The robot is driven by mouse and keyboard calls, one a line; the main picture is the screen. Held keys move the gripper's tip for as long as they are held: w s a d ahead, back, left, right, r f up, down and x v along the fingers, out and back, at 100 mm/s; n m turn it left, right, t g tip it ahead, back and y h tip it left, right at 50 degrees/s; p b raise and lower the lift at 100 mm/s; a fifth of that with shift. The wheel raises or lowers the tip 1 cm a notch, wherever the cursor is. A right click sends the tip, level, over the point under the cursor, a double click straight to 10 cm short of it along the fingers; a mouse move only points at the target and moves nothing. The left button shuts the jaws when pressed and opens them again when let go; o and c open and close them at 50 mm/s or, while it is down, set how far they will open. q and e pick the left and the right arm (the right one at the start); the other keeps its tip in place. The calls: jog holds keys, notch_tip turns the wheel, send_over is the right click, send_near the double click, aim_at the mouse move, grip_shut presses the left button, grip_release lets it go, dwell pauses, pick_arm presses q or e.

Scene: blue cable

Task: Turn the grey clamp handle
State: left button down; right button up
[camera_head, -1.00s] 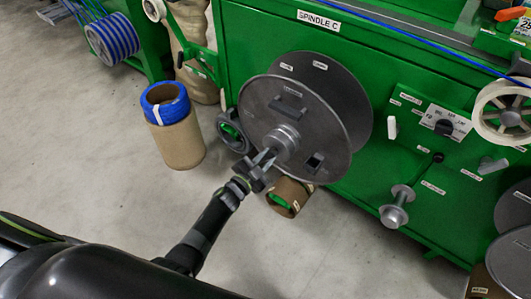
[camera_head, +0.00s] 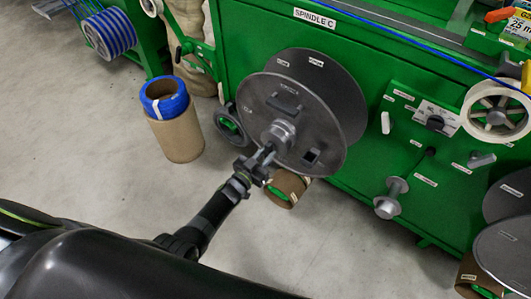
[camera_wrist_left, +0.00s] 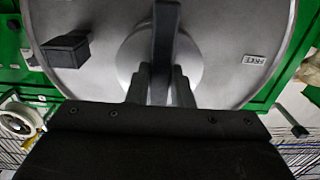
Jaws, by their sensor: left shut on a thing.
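The grey clamp handle (camera_wrist_left: 165,32) is a dark bar in front of the round metal hub (camera_head: 279,134) of a large grey reel (camera_head: 332,85) on spindle C. In the left wrist view it stands nearly upright, between my finger tips. My left gripper (camera_head: 265,157) reaches up from the lower left to the hub; it also shows in the left wrist view (camera_wrist_left: 160,82), shut on the handle. In the head view the fingers largely hide the handle. My right gripper is not in view.
A block (camera_wrist_left: 66,50) stands out from the reel face beside the hub. A cardboard tube with blue tape (camera_head: 175,125) stands on the floor at left. A brown roll (camera_head: 288,187) lies below the reel. A knob panel (camera_head: 436,122) is at right.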

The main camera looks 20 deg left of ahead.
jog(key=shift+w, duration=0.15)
pick_arm(q)
jog(key=c, duration=1.3)
grip_release()
jog(key=p+v, duration=0.2)
jog(key=v, duration=1.5)
jog(key=shift+s+p, duration=0.25)
jog(key=shift+p, duration=0.15)
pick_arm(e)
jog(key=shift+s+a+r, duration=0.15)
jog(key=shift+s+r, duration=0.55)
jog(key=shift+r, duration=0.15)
